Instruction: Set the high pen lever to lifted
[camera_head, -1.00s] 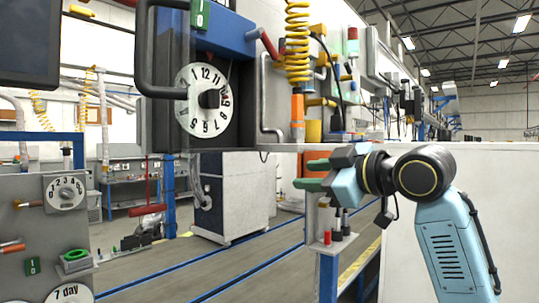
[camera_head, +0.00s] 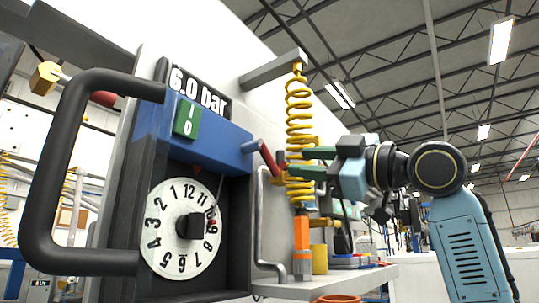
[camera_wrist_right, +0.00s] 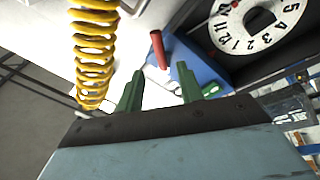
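The high pen lever is a red-handled lever (camera_head: 268,158) on the right side of the blue-topped chart recorder (camera_head: 200,128), its handle tilted. It also shows in the wrist view as a red handle (camera_wrist_right: 158,50) just beyond and between my fingertips. My right gripper (camera_head: 305,163) is open, its green fingers pointing left toward the lever and apart from it. The fingers stand apart with nothing between them in the wrist view (camera_wrist_right: 160,83). The recorder's round dial (camera_head: 182,230) faces me. My left gripper is not in view.
A yellow coiled hose (camera_head: 299,115) hangs close beside my right fingers, and it shows at left in the wrist view (camera_wrist_right: 93,50). A thick black handle (camera_head: 55,190) sticks out at left. A grey bent pipe (camera_head: 262,225) and a shelf (camera_head: 325,286) are below.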

